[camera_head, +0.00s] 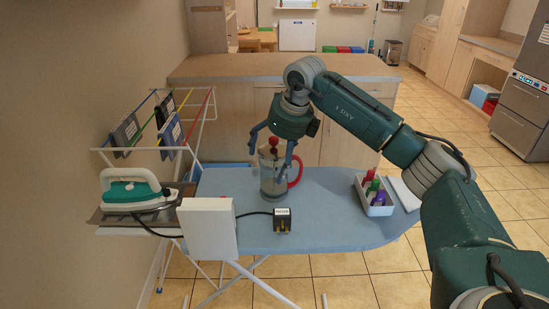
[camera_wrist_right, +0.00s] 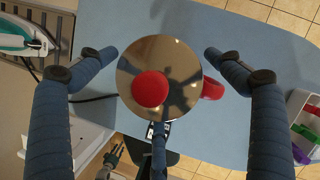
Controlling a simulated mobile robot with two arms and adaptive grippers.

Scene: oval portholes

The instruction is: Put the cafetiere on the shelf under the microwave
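The cafetiere (camera_head: 273,182) stands upright on the blue ironing board, with a clear body, a red knob and a red handle on its right. In the right wrist view its shiny round lid (camera_wrist_right: 178,60) and red knob fill the middle. My right gripper (camera_head: 268,157) is directly above it, pointing down. Its fingers are spread on either side of the lid with visible gaps, open and empty.
A green and white iron (camera_head: 132,190) rests at the left, before a drying rack. A wooden counter (camera_head: 240,68) stands behind; tiled floor is free to the right.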

